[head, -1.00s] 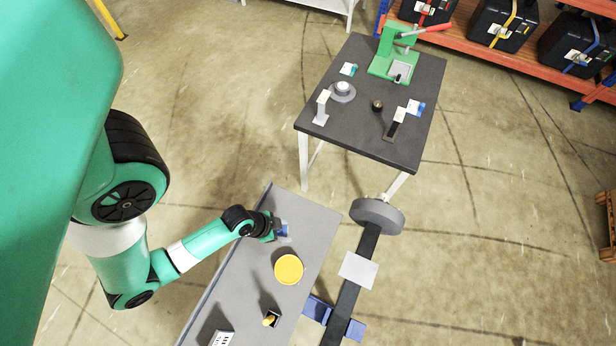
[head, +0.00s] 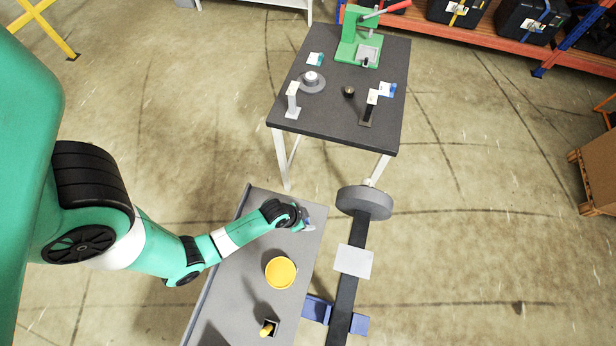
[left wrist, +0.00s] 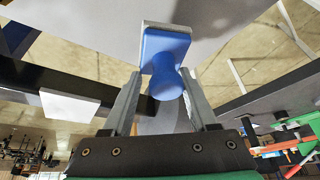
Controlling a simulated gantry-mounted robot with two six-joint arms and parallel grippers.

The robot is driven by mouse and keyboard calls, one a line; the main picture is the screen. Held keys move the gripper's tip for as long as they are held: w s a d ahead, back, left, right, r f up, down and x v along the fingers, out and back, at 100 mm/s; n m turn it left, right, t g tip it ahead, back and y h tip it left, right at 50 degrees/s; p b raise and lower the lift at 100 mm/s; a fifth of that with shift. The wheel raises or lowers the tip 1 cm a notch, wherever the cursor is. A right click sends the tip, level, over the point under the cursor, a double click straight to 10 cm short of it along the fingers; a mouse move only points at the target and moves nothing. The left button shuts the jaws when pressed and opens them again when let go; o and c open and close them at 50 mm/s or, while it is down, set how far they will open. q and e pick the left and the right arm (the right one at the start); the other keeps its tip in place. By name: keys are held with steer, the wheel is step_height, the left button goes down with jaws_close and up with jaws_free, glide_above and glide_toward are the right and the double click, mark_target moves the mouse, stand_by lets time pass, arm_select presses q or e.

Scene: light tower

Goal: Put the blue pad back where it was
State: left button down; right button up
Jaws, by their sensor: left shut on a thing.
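The blue pad (left wrist: 165,45) shows large in the left wrist view, as a square blue plate with a pale backing and a rounded blue knob. My left gripper (left wrist: 160,95) is shut on it, with one finger on each side of the knob. In the head view my left gripper (head: 301,222) is over the far right part of the grey bench (head: 240,285). Only a little of the pad (head: 309,226) shows there. I cannot tell whether the pad touches the bench. My right gripper is not in view.
A yellow round container (head: 280,272) and a small black-and-yellow item (head: 268,328) are on the bench. Right of it is a dark beam (head: 345,295) with a grey disc (head: 364,203) and white plate (head: 353,261). A dark table (head: 335,110) with a green press (head: 358,45) stands beyond.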

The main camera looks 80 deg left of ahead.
mark_target(308, 222)
arm_select(q)
steer(key=shift+w+f+b, duration=0.2)
steer(key=shift+f+b, duration=0.45)
steer(key=shift+f, duration=1.15)
steer(key=shift+f, duration=0.2)
steer(key=shift+c, duration=0.9)
jaws_free()
steer(key=shift+r, duration=0.1)
